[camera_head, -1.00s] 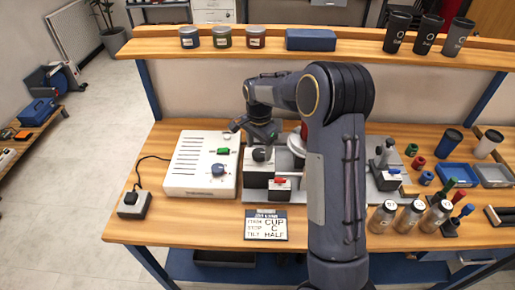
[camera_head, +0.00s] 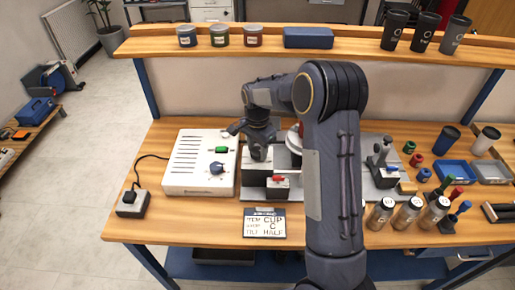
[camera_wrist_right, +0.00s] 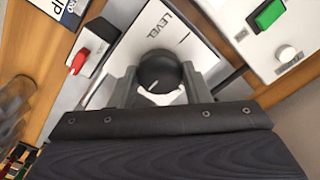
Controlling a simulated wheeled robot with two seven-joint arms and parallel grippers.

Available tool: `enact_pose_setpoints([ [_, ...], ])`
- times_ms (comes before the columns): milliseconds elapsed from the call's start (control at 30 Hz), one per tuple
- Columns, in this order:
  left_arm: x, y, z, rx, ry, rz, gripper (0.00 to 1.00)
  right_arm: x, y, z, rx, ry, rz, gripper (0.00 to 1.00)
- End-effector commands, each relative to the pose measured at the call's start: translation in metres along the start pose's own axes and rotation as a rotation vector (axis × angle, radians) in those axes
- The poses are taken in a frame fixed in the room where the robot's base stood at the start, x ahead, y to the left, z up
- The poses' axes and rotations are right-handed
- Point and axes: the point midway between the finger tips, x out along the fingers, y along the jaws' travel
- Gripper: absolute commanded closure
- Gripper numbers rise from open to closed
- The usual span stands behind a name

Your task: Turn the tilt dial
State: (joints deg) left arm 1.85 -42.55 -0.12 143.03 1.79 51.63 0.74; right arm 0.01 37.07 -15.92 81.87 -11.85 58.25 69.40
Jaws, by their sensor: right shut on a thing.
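The tilt dial (camera_wrist_right: 158,72) is a round black knob with a white pointer line, on a grey block whose top plate reads LEVEL (camera_wrist_right: 178,25). My right gripper (camera_wrist_right: 158,88) is around the knob in the right wrist view, one finger on each side, shut on it. In the head view my right gripper (camera_head: 259,150) points down onto the grey block (camera_head: 254,178), and it hides the knob. My left gripper is not in view.
A white control box (camera_head: 197,178) with a green switch and a blue knob stands left of the block. A small block with a red lever (camera_head: 278,180) is close on the right. Bottles, cups and trays crowd the table's right side.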

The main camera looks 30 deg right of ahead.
Motion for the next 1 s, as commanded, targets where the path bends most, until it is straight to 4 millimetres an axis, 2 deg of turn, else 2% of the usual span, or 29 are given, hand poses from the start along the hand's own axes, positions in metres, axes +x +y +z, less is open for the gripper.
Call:
enact_pose_setpoints([
  [367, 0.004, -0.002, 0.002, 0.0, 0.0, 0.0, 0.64, 0.0, 0.0, 0.0, -0.182, 0.001, -0.001, 0.8],
  [1000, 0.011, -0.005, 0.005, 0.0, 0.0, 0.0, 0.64, 0.0, 0.0, -0.001, -0.782, 0.0, -0.001, 0.8],
])
